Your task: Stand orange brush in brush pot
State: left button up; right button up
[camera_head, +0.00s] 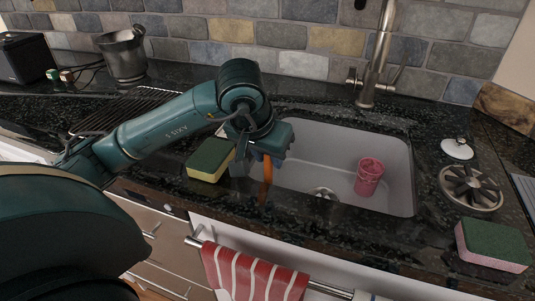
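The orange brush (267,172) shows as a narrow upright strip below my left gripper (262,158), at the left front edge of the sink. Its upper part is hidden by the gripper. My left gripper points down over it. The gripper's body covers the fingertips, so I cannot tell whether they are closed on the brush. A pink-red cup-shaped pot (368,178), likely the brush pot, stands in the sink toward the right. It is apart from the gripper. My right gripper is not in view.
The grey sink (325,150) has a tap (376,60) behind it. A green-yellow sponge (210,159) lies just left of the gripper. A strainer (470,187) and green-pink sponge (492,245) lie at right. A metal bucket (124,58) stands back left. A striped towel (250,275) hangs in front.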

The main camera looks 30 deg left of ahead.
pick_arm(q)
jog(key=shift+o, duration=1.3)
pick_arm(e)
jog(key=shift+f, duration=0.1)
pick_arm(q)
jog(key=p+v, duration=0.2)
jog(key=v, duration=1.1)
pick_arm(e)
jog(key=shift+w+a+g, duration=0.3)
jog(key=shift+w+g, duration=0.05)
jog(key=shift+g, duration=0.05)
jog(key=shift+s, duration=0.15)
